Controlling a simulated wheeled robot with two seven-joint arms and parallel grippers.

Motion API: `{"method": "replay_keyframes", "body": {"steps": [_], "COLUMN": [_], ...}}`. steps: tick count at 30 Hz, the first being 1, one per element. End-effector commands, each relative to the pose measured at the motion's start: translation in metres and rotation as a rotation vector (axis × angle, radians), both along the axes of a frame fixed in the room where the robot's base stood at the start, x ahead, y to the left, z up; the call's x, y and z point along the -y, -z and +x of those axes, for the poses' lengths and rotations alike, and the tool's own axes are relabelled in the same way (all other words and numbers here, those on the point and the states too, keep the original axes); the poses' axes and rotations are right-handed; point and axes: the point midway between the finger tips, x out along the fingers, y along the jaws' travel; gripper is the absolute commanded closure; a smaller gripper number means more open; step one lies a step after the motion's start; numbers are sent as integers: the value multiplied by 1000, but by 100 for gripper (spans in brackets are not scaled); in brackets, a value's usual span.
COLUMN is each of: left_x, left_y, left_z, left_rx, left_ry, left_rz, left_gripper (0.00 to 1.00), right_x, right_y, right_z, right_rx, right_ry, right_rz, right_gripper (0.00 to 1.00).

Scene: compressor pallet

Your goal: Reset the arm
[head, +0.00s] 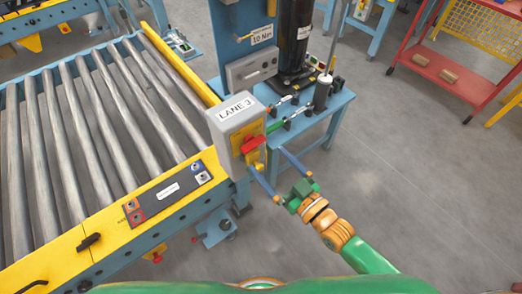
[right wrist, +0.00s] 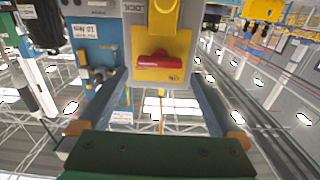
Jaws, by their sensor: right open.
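A grey box labelled LANE 3 (head: 233,115) stands at the corner of the roller conveyor. A red handle (head: 253,144) sits on its yellow plate, with a yellow part (head: 259,166) beside it. My right gripper (head: 267,159) is open, its two blue fingers pointing at the box front. In the right wrist view the red handle (right wrist: 158,57) lies between the spread fingers, apart from both, with nothing held. The yellow plate (right wrist: 172,75) shows around it. I cannot tell how far the fingertips are from the box. My left gripper is not in view.
The roller conveyor (head: 75,130) with a yellow edge fills the left. A blue bench (head: 335,103) with a black cylinder (head: 295,38) and tools stands behind the box. A red cart (head: 440,75) is at the back right. The grey floor at right is clear.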

Motion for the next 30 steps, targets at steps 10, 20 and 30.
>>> {"method": "replay_keyframes", "body": {"steps": [10,20,30], "left_x": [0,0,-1], "left_y": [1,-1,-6], "left_z": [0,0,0], "left_rx": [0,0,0], "left_ry": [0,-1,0], "left_rz": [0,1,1], "left_gripper": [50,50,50], "right_x": [8,29,144], "right_y": [0,51,313], "right_z": [-11,-6,-174], "right_rx": [0,-111,-972], "right_ry": [0,72,339], "right_rz": [0,-92,-524], "right_gripper": [0,0,0]}}
